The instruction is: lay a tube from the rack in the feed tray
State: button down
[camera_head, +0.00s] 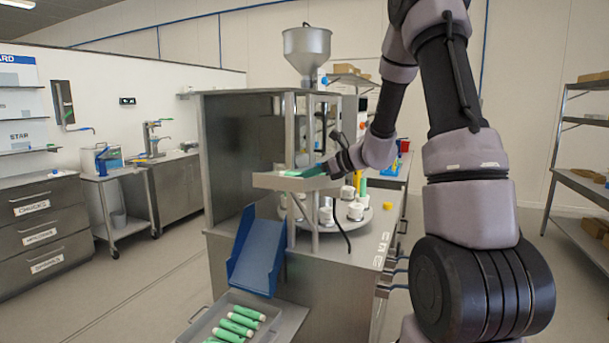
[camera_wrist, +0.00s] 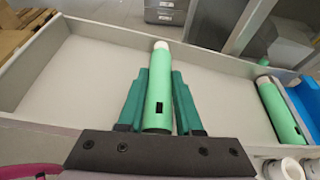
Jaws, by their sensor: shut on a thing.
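My gripper (camera_wrist: 159,74) is shut on a green tube (camera_wrist: 158,100) with a pale cap, which points away from the wrist. The tube is over the grey floor of the feed tray (camera_wrist: 85,75); I cannot tell whether it touches the floor. Another green tube (camera_wrist: 281,112) lies at the right end of the tray, beside the wall. In the head view my gripper (camera_head: 322,169) is at the feed tray (camera_head: 285,182) on the front of the machine, and the held tube is mostly hidden. I cannot make out the rack for certain.
A blue chute (camera_head: 257,250) slopes down below the feed tray to a lower metal tray (camera_head: 208,322) with several green tubes. A round turntable (camera_head: 360,222) with white holders is close behind and right of the feed tray. A steel hopper (camera_head: 307,48) stands above.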

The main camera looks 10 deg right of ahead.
jog(key=shift+s+f, duration=0.2)
jog(key=shift+f, duration=0.3)
jog(key=c, duration=0.5)
grip_release()
jog(key=shift+f, duration=0.15)
jog(key=shift+w+r, duration=0.2)
jog(key=shift+r, duration=4.6)
